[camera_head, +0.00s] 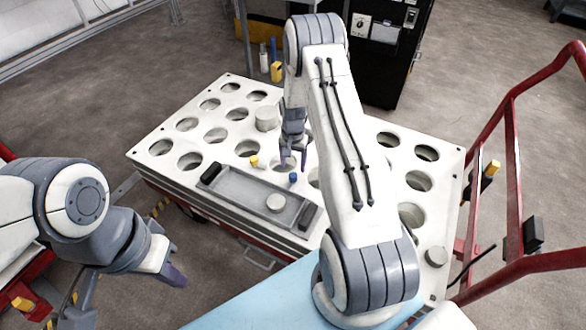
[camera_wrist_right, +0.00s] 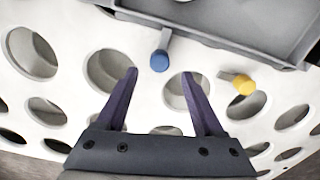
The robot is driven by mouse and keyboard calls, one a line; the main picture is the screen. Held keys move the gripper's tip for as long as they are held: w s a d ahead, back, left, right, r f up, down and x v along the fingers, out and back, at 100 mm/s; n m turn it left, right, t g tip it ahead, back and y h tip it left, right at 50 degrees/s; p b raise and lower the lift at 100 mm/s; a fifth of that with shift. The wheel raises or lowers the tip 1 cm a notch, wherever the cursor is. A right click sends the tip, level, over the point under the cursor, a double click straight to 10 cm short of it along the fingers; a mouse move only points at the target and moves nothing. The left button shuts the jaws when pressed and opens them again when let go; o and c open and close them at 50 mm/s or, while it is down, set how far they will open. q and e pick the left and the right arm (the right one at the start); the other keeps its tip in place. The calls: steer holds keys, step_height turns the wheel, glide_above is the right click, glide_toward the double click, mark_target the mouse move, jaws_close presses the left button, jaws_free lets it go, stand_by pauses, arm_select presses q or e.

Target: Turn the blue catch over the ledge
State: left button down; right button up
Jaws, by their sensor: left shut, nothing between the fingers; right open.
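The blue catch (camera_wrist_right: 159,60) has a round blue knob and a short grey arm that points toward the grey tray's edge (camera_wrist_right: 210,36). I cannot tell whether this arm lies over the ledge or stops beside it. In the head view the blue catch (camera_head: 293,178) stands at the tray's far long side. My right gripper (camera_head: 290,165) is open above the white table near it. In the right wrist view its fingertips (camera_wrist_right: 159,72) are either side of the knob, apart from it. My left gripper (camera_head: 175,277) is shut and empty, off the table's near left side.
A yellow catch (camera_wrist_right: 244,85) stands along the same tray side. The white table (camera_head: 150,135) has many round holes. Red railings (camera_head: 512,150) stand at right.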

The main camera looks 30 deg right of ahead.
mark_target(293, 174)
step_height(293, 174, up, 6)
steer(key=shift+p, duration=0.45)
